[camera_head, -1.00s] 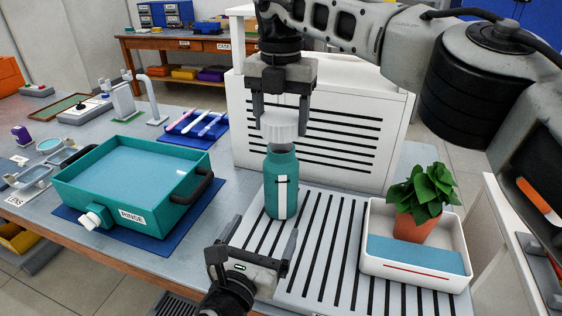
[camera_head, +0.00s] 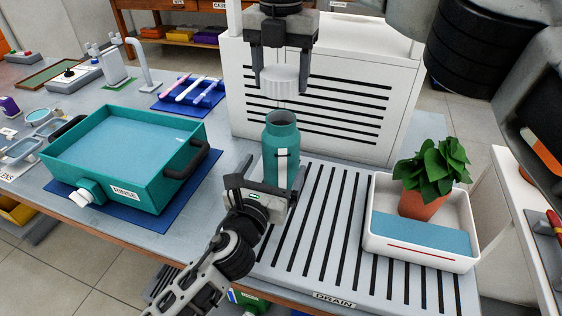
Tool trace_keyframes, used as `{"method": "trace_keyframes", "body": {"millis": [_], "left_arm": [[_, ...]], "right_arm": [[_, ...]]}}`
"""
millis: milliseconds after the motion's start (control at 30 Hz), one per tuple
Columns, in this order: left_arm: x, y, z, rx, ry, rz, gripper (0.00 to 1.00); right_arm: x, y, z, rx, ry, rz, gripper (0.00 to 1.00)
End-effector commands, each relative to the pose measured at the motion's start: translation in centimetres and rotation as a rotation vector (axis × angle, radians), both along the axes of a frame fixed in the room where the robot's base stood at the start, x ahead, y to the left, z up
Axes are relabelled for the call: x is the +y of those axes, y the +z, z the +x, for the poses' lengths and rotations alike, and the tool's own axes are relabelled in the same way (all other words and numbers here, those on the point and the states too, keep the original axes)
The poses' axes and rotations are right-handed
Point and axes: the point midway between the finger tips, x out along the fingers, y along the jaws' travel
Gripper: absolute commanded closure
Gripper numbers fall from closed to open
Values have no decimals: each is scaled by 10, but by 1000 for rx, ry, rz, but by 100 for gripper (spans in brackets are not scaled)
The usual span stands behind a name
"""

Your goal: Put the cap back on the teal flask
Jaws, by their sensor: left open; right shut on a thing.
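The teal flask (camera_head: 281,148) stands upright at the left end of the grey slatted drain board (camera_head: 345,215), its dark mouth open and uncovered. The white ribbed cap (camera_head: 279,79) is held between the fingers of my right gripper (camera_head: 281,88), above the flask mouth with a clear gap. My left gripper (camera_head: 268,172) is low at the front of the flask, its fingers open to either side of the flask's lower body. It hides the flask's base, and I cannot tell whether the fingers touch the flask.
A white tray (camera_head: 420,257) with a potted plant (camera_head: 425,175) stands on the right of the board. A teal rinse basin (camera_head: 125,160) is at left. A white slotted box (camera_head: 330,75) stands close behind the flask. The board's middle is clear.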

Motion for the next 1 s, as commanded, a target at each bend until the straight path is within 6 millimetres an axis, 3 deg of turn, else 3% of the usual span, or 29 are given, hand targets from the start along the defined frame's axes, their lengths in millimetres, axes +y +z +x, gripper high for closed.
{"method": "trace_keyframes", "body": {"millis": [100,300,767,833,1000], "left_arm": [[-7,1,24,-2,2,-1,7],[-15,1,50,-1,2,0,7],[-20,0,61,0,0,0,7],[-20,0,61,0,0,0,19],[-19,0,61,0,0,0,66]], "right_arm": [[0,0,0,0,0,0,60],[0,0,0,0,0,0,60],[0,0,0,0,0,0,60],[0,0,0,0,0,0,60],[0,0,0,0,0,0,60]]}}
